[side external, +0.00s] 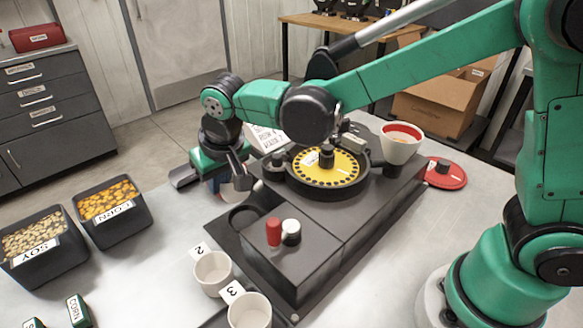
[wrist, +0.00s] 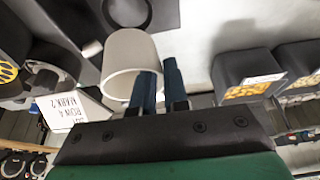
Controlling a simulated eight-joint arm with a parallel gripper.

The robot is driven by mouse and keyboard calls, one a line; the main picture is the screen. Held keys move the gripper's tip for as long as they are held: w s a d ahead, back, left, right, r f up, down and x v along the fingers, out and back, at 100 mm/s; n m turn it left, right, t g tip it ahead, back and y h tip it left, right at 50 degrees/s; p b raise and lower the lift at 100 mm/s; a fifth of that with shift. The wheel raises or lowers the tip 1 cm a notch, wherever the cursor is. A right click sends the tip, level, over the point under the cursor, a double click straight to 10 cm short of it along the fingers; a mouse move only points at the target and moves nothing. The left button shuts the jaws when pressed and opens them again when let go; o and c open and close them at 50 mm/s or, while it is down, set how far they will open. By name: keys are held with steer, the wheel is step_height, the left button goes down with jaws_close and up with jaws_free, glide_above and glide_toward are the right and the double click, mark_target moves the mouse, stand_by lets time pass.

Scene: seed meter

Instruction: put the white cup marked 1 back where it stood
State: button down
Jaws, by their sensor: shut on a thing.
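The white cup (wrist: 128,55) is in my gripper (wrist: 160,82); its number does not show. In the wrist view the cup's mouth faces the camera, and its right wall lies between the two blue fingers. In the side view the cup (side external: 234,191) is mostly hidden behind my gripper (side external: 222,184), at the left side of the dark seed meter base. A dark round ring (side external: 236,222) lies just in front of it. White cups tagged 2 (side external: 212,272) and 3 (side external: 249,312) stand in front of the base.
The seed meter has a yellow disc (side external: 345,168) and a white hopper cup (side external: 400,148). Black bins of soy (side external: 42,258) and corn (side external: 118,230) stand left. The table between bins and base is clear.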

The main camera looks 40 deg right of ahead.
steer(key=shift+r, duration=0.1)
steer(key=a+n+y, duration=0.2)
steer(key=a, duration=0.6)
steer(key=shift+t, duration=0.5)
steer(key=shift+w+a+f, duration=0.1)
steer(key=shift+w+f, duration=0.05)
steer(key=shift+f, duration=0.9)
steer(key=shift+w+a+f, duration=0.1)
steer(key=shift+a+f, duration=0.05)
steer(key=shift+f, duration=0.9)
steer(key=shift+w+a+f, duration=0.1)
steer(key=shift+w+f, duration=0.05)
steer(key=shift+f, duration=0.9)
steer(key=shift+f, duration=0.45)
steer(key=c, duration=0.6)
jaws_free()
steer(key=shift+r, duration=2.95)
